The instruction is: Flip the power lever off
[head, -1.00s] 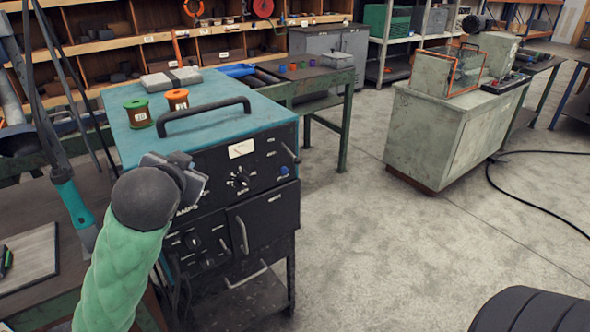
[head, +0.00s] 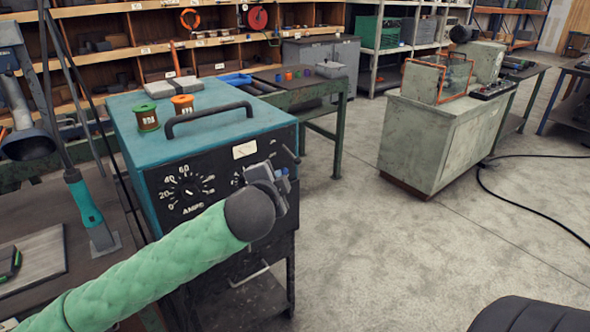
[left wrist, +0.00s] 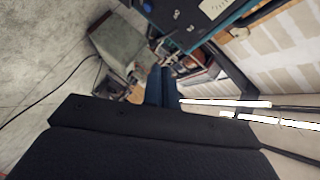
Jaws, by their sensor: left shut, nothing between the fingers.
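The welding power unit (head: 215,160) is a teal-topped box with a black front panel, an amps dial and a white meter. A thin lever (head: 289,152) sticks out at the upper right of the panel. My left gripper (head: 280,180) is in front of the panel's right side, just below the lever. It is shut and empty; I cannot tell whether it touches the lever. In the left wrist view its dark fingers (left wrist: 160,88) are together, with the unit's panel (left wrist: 178,18) beyond them. The lower panel is largely hidden by my left arm. My right gripper is not in view.
Two wire spools, green (head: 146,117) and orange (head: 182,104), and a black handle (head: 208,118) are on top of the unit. A grey-green cabinet (head: 430,140) stands at the right. The floor between is clear, with a black cable (head: 530,214) farther right.

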